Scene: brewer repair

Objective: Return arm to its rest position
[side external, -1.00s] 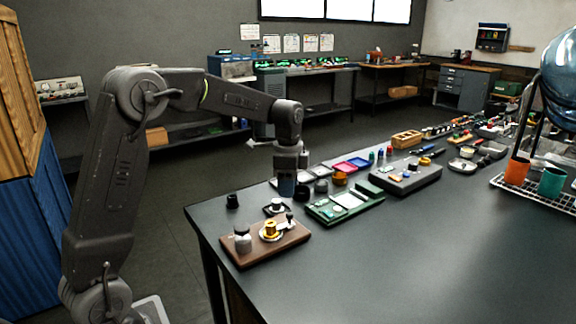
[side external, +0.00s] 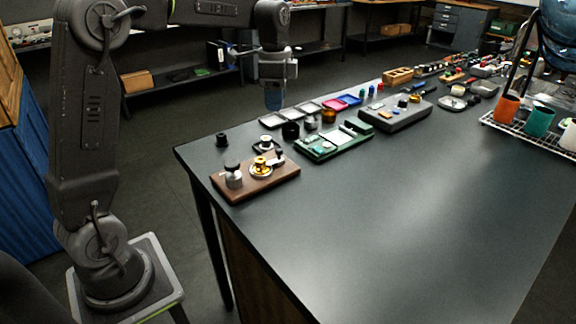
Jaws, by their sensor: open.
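My gripper (side external: 273,101) hangs pointing down at the far left edge of the dark work table (side external: 390,215). It appears above the table top and clear of the parts, though its exact height is hard to judge. It is open, and I see nothing held in it. Below it in the picture, a brown wooden board (side external: 258,185) carries a grey knobbed part (side external: 233,176) and a brass-coloured part on a pale disc (side external: 262,168). A green tray (side external: 334,143) lies to the right of the board.
A small black cup (side external: 221,140) stands near the left table edge. A wire rack (side external: 530,137) with an orange cup (side external: 506,108) stands right. The table's front is clear.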

